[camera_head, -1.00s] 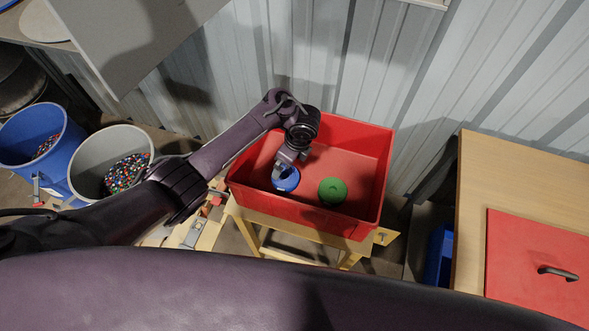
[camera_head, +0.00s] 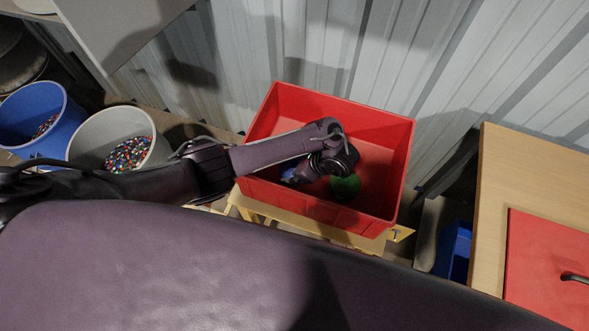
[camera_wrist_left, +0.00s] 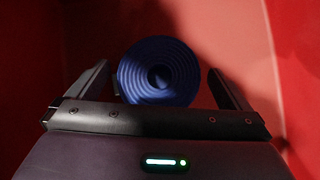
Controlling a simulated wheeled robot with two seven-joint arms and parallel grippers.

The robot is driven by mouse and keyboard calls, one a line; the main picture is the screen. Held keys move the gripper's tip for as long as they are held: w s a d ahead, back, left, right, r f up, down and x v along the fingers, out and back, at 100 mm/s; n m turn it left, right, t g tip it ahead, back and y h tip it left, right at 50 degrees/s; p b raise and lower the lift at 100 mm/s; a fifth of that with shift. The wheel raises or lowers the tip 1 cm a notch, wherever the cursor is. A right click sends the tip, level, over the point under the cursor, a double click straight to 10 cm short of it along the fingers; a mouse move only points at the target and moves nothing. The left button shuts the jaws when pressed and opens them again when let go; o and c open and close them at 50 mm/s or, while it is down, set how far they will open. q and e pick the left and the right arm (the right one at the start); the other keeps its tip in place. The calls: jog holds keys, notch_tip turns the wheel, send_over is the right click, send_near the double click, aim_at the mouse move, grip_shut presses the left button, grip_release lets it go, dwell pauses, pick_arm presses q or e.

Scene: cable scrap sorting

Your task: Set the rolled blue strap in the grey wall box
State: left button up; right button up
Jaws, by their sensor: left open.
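The rolled blue strap (camera_wrist_left: 159,70) shows as a spiral in the left wrist view, inside the red bin (camera_head: 398,175). My left gripper (camera_wrist_left: 158,80) is open, with one finger on each side of the roll and gaps visible. In the head view only a bit of blue strap (camera_head: 288,174) shows beside my left wrist, which hides the rest. A grey box-like shape (camera_head: 125,30) hangs at the upper left of the head view; I cannot tell whether it is the grey wall box. My right gripper is not in view.
A green roll (camera_head: 346,186) lies in the red bin, partly covered by my wrist. A blue bucket (camera_head: 40,105) and a grey bucket (camera_head: 92,133) with coloured bits stand left. A wooden table (camera_head: 520,170) with a red panel (camera_head: 545,255) is at right.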

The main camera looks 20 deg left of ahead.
pick_arm(q)
jog(key=shift+b+x, duration=0.3)
jog(key=shift+x, duration=0.45)
jog(key=shift+r, duration=0.1)
jog(key=c, duration=1.1)
